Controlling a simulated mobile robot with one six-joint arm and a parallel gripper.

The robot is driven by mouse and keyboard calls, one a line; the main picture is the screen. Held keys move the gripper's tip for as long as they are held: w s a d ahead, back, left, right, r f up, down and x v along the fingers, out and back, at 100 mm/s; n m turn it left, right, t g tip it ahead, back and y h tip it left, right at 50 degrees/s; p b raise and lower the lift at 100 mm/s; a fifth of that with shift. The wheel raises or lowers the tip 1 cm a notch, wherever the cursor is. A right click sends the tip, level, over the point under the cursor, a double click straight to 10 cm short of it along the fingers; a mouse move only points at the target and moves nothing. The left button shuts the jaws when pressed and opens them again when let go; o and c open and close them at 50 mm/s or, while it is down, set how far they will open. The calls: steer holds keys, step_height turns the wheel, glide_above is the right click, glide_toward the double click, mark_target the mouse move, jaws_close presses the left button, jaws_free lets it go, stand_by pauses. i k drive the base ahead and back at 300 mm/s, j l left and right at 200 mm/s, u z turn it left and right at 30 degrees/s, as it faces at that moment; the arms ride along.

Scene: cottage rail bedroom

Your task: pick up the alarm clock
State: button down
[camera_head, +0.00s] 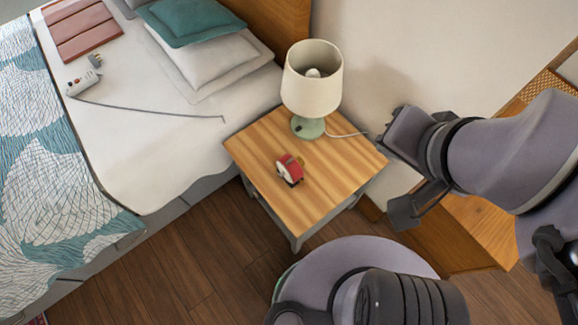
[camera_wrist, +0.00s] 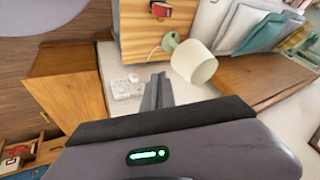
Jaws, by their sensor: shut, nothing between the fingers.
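The alarm clock (camera_head: 290,169) is small and red with a pale face. It sits on the wooden top of the nightstand (camera_head: 262,151), in front of the lamp in the head view. In the wrist view the clock (camera_wrist: 160,9) shows at the top edge, partly cut off. My gripper (camera_wrist: 157,78) is shut with its fingers together and nothing between them. It is apart from the clock, off to the right of the nightstand in the head view.
A lamp (camera_head: 312,80) with a cream shade and green base stands behind the clock, its cord running right. The bed (camera_head: 135,150) is left, with pillows and a power strip (camera_head: 83,84). A wooden piece of furniture (camera_head: 470,235) stands right. Wall outlets (camera_wrist: 125,88) show beyond my fingers.

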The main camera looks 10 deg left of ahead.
mark_target(294, 172)
steer(key=j, duration=0.45)
steer(key=i+j+u, duration=0.15)
steer(key=j, duration=0.75)
steer(key=i+j+u, duration=0.15)
steer(key=j, duration=0.3)
